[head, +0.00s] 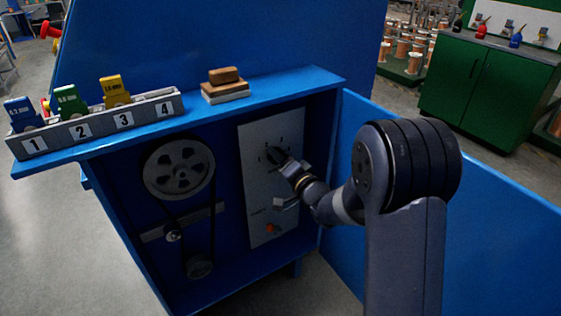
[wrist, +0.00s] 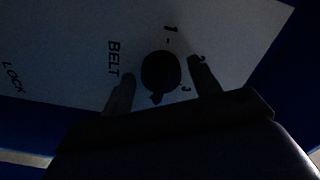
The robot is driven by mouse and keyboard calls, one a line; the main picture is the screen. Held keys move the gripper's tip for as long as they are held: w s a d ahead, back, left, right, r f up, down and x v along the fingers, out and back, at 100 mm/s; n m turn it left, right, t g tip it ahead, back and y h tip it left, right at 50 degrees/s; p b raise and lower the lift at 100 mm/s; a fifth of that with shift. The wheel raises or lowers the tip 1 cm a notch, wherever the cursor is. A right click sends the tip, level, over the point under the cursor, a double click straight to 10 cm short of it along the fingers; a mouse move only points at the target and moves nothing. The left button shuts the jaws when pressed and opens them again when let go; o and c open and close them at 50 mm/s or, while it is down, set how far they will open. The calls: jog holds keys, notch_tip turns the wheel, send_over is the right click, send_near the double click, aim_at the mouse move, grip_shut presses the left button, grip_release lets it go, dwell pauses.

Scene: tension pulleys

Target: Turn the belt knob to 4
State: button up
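The dark round belt knob (head: 276,155) is on the light panel (head: 262,215) inside the open blue cabinet. In the wrist view the knob (wrist: 160,71) sits beside the word BELT, with marks 1, 2 and 3 around it. A small pointed tab on the knob points toward the bottom of that view, past the 3; no 4 is visible there. My gripper (head: 288,168) is at the panel in the head view. In the wrist view its two fingers (wrist: 162,86) stand on either side of the knob, with a visible gap at each side. The gripper is open.
Below the knob are a metal lever (head: 286,203) and a red-orange button (head: 271,228). Belt pulleys (head: 180,169) are at the left inside. The open blue door (head: 480,215) stands right of my arm. A numbered rack (head: 97,124) with coloured blocks is on top.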

jog(key=shift+o, duration=0.4)
jog(key=shift+s+d, duration=0.1)
jog(key=v, duration=1)
jog(key=shift+s+d+p, duration=0.2)
jog(key=shift+s+p, duration=0.05)
jog(key=shift+p, duration=0.15)
jog(key=b+x, duration=0.1)
jog(key=x, duration=1)
jog(key=shift+s, duration=0.1)
